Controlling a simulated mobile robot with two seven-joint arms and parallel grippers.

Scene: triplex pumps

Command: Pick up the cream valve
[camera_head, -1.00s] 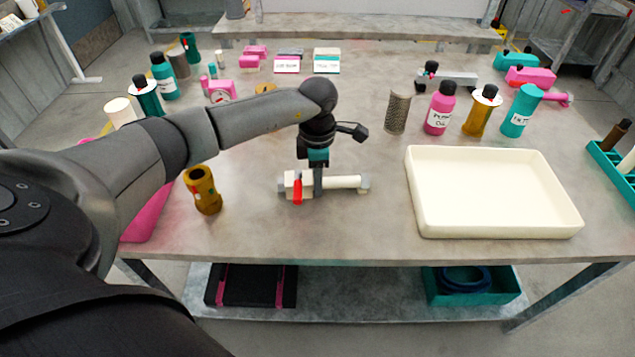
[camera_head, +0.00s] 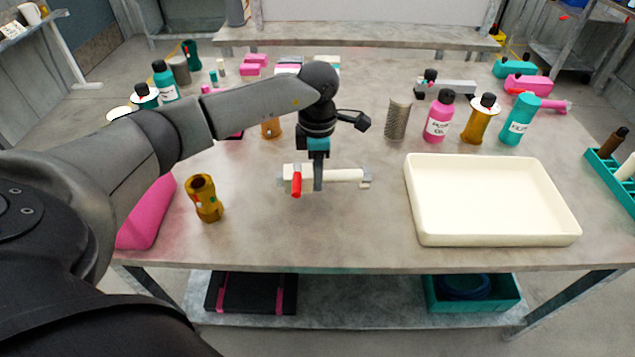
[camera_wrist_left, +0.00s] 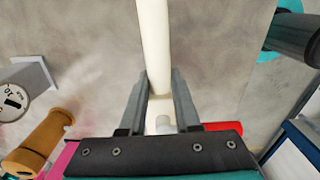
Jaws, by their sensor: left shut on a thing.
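The cream valve (camera_head: 343,175) has a pale horizontal body, a red handle (camera_head: 296,183) at its left and grey ends. My left gripper (camera_head: 318,184) points down and is shut on the valve near its middle, just right of the red handle. The valve appears held level above the table. In the left wrist view, the valve's cream body (camera_wrist_left: 155,45) runs up between the two grey fingers (camera_wrist_left: 160,98), and part of the red handle shows at the lower right. My right gripper is not in view.
A cream tray (camera_head: 492,240) stands to the right. A brass-coloured fitting (camera_head: 204,198) stands at the left by a pink object (camera_head: 150,214). Bottles, including a pink one (camera_head: 439,116), and a perforated cylinder (camera_head: 397,118) stand behind. The table front is clear.

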